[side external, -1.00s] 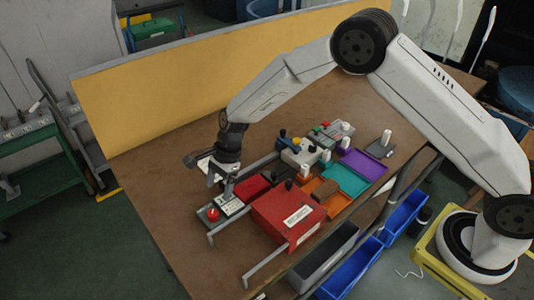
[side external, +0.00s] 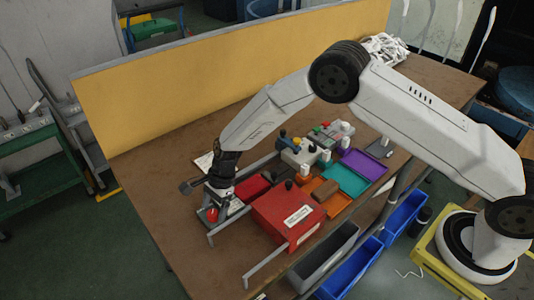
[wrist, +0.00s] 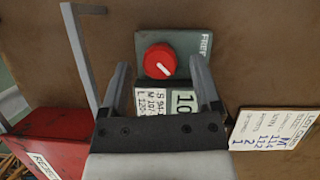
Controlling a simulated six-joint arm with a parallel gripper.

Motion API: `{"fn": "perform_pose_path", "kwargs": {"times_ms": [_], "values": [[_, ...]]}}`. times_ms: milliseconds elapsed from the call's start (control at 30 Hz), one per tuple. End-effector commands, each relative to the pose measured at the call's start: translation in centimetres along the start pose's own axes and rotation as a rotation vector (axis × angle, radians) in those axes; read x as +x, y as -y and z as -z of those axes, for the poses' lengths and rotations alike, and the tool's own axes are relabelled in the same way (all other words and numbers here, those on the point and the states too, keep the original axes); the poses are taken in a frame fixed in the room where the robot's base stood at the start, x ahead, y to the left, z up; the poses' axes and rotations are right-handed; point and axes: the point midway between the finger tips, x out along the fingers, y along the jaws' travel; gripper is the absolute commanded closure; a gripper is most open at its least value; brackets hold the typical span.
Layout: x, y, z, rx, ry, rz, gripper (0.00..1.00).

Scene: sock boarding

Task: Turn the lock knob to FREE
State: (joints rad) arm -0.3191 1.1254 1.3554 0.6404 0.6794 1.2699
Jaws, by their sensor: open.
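The red lock knob (wrist: 160,61) sits on a grey-green plate (wrist: 203,42) with lettering that looks like FREE at its upper right. A white mark on the knob points down and to the right in the wrist view. In the side view the knob (side external: 212,215) is at the near left of the table. My gripper (wrist: 159,64) is open, with one finger on each side of the knob in the wrist view. I cannot tell whether the fingers touch it or how high they are above it. My gripper (side external: 221,203) partly covers the plate in the side view.
A size label (wrist: 152,107) and a "10" display (wrist: 183,102) lie just below the plate. A red box (side external: 288,215) with grey rails stands to the right. A printed lot card (wrist: 275,128) lies on the table. Coloured trays, including a purple one (side external: 363,164), are farther right.

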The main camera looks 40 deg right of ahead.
Motion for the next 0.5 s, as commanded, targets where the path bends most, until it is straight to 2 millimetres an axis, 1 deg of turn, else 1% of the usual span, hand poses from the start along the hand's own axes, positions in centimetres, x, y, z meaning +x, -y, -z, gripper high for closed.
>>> {"fn": "perform_pose_path", "kwargs": {"times_ms": [100, 400, 433, 467, 500], "values": [[0.55, -0.04, -0.01, 0.000, 0.000, -0.001, 0.19], [0.66, -0.03, 0.00, 0.000, 0.000, 0.000, 0.19], [0.66, -0.03, 0.01, 0.000, 0.000, 0.000, 0.25], [0.66, -0.03, 0.01, 0.000, 0.000, 0.000, 0.35], [0.66, -0.03, 0.01, 0.000, 0.000, 0.000, 0.47]]}}
